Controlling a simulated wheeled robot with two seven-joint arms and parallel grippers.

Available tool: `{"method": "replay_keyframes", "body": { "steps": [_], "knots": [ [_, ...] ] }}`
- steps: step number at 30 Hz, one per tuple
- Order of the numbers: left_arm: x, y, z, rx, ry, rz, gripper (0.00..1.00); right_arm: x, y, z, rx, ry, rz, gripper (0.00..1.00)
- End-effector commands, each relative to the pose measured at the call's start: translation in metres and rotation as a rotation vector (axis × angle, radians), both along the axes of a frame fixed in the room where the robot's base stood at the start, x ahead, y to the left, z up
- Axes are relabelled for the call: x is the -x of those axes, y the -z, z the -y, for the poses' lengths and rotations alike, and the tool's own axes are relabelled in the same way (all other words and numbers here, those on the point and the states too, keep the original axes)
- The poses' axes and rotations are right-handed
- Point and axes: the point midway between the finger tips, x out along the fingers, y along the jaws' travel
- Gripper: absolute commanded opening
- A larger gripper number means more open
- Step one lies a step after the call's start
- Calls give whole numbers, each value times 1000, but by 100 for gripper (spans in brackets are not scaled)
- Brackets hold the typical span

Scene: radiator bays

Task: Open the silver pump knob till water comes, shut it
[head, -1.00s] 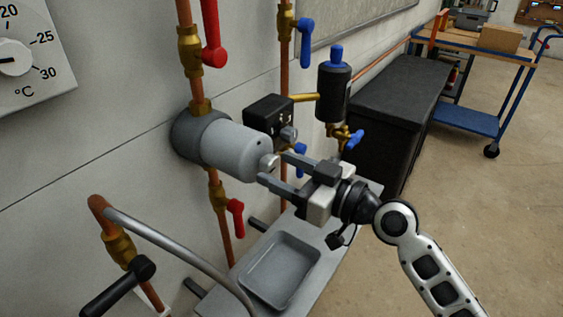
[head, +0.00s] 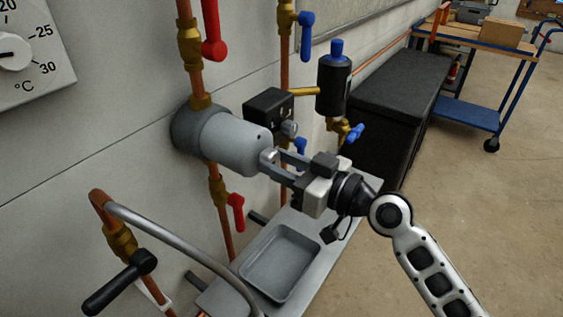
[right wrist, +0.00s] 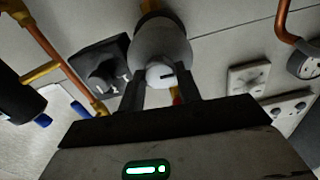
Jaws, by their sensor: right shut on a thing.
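The grey cylindrical pump (head: 232,143) sticks out from the wall on a copper pipe. Its small silver knob (right wrist: 160,75), with a dark mark on its face, is on the pump's front end in the right wrist view; in the head view the fingers largely cover it. My right gripper (head: 270,161) is shut on the knob, one finger on each side, as the right wrist view also shows. I see no running water. The grey tray (head: 309,246) is on a shelf below. My left gripper is out of view.
Red-handled valves (head: 213,34) sit above and below the pump. A black box gauge (head: 268,107) and a black bottle (head: 334,84) are just beyond it. A curved grey pipe (head: 165,233) and black lever (head: 120,284) are in front at left. Floor at right is clear.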

Motion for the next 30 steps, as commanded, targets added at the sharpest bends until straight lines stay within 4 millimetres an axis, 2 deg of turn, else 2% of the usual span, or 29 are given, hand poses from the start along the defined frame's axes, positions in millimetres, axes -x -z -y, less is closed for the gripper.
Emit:
{"method": "replay_keyframes", "body": {
  "steps": [19, 30],
  "knots": [
    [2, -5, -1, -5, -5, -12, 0, 0, -2, 0, -328, 1, -451, 11],
    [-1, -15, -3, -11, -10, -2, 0, 0, -2, 0, -520, 2, -714, 11]
  ]
}}
